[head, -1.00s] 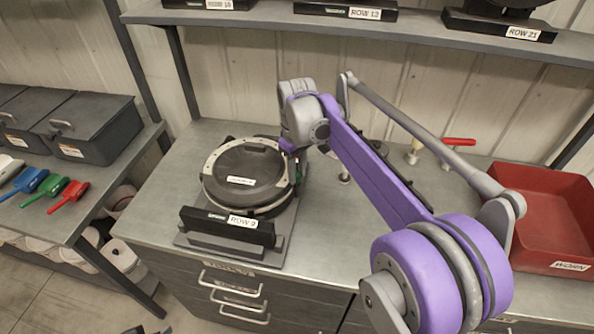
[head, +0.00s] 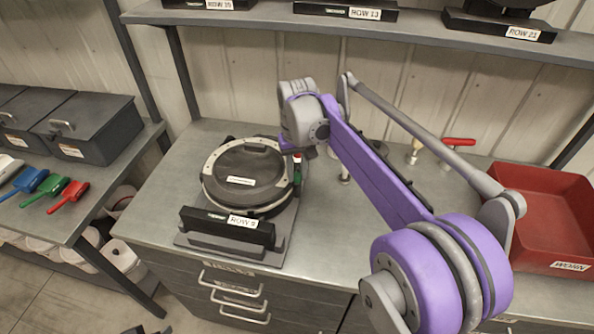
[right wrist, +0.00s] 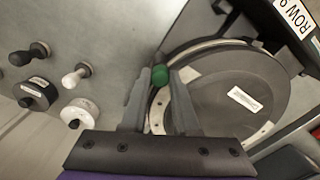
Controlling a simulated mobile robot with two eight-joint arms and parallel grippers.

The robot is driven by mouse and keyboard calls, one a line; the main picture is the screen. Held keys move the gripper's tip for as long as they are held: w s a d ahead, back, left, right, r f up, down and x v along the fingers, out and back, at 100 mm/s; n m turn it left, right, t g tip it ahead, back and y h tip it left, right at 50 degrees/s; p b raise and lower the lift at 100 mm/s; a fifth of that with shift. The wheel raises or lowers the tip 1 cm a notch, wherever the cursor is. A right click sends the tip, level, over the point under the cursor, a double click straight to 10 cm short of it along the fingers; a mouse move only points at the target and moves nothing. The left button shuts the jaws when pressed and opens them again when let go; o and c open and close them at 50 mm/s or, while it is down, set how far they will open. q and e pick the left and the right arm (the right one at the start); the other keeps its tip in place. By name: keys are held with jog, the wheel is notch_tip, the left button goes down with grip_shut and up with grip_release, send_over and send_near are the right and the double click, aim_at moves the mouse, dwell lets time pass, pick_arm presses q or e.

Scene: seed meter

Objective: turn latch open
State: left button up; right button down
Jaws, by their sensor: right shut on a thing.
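The round dark seed meter (head: 250,172) with a pale rim sits on a grey stand on the bench, labelled ROW 9. It also shows in the right wrist view (right wrist: 235,85). The latch's green knob (right wrist: 160,76) is at the meter's rim, between the fingertips of my right gripper (right wrist: 160,90). That gripper is shut on the knob. In the head view the right gripper (head: 305,152) is at the right edge of the meter, its fingers mostly hidden by the wrist. My left gripper is out of view.
A red bin (head: 550,225) labelled WORN stands at the bench's right. Knobbed parts (right wrist: 78,75) stand beside the meter. A shelf (head: 400,30) runs above the back. Dark boxes (head: 95,130) and coloured tools (head: 68,196) lie on the left table. The bench's front middle is clear.

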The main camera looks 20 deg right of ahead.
aim_at(297, 175)
dwell(0.4)
jog(key=c, duration=0.7)
grip_release()
notch_tip(297, 175, up, 11)
jog(key=shift+f+p, duration=0.1)
jog(key=shift+p, duration=0.3)
jog(key=s+a+f+t, duration=0.2)
jog(key=s+f, duration=0.4)
jog(key=s, duration=0.1)
jog(key=s+a+f+n+t, duration=0.1)
jog(key=s+a+f+t, duration=0.1)
jog(key=s+f, duration=0.4)
jog(key=s+a+f+n+t, duration=0.1)
jog(key=s+a+f, duration=0.1)
jog(key=s+f, duration=0.4)
jog(key=shift+s+a+f+t, duration=0.15)
jog(key=shift+s+t, duration=0.25)
jog(key=shift+s, duration=0.75)
